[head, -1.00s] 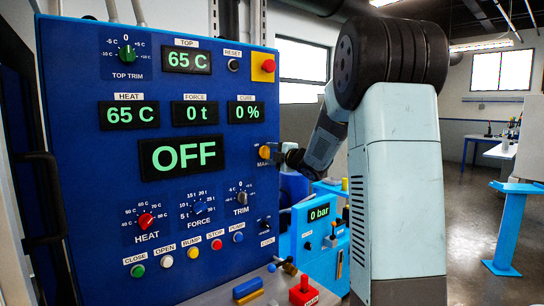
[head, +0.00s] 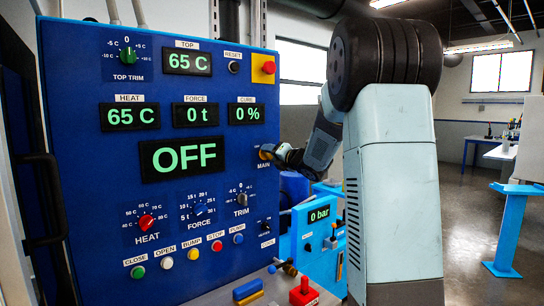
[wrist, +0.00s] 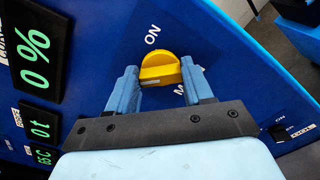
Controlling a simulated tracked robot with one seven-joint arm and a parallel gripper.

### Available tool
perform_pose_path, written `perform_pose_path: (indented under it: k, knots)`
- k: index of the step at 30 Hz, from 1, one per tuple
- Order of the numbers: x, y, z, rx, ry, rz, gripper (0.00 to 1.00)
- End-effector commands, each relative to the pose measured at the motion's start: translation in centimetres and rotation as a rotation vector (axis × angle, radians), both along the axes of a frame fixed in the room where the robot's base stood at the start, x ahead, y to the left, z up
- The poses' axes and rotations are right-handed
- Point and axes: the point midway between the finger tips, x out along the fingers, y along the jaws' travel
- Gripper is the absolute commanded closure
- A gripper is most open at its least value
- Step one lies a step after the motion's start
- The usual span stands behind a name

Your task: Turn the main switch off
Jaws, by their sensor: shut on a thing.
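The main switch is a yellow-orange knob (head: 265,152) at the right edge of the blue panel, just above the MAIN label. In the wrist view the yellow knob (wrist: 160,68) sits between the two blue fingers of my gripper (wrist: 158,78). My gripper is shut on it, one finger at each end of its grip bar. In the head view my gripper (head: 281,154) reaches the knob from the right and partly covers it. An ON label (wrist: 153,34) shows above the knob in the wrist view. The MAIN label is partly hidden there by a finger.
The large panel display (head: 184,155) reads OFF. A red button on a yellow plate (head: 263,68) is higher on the panel. Several knobs and buttons line the lower panel. A light-blue unit reading 0 bar (head: 320,235) stands below my arm. A blue stand (head: 514,225) is at right.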

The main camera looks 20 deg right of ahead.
Motion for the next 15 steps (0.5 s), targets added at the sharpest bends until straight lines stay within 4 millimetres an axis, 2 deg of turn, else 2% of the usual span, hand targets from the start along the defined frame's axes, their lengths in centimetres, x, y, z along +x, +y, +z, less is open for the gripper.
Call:
perform_pose_path:
  k: [1,15]
  knots:
    - [-0.03,0.08,-0.63,-0.017,0.006,0.001,0.79]
    - [-0.03,0.05,-0.61,-0.080,-0.013,0.000,0.79]
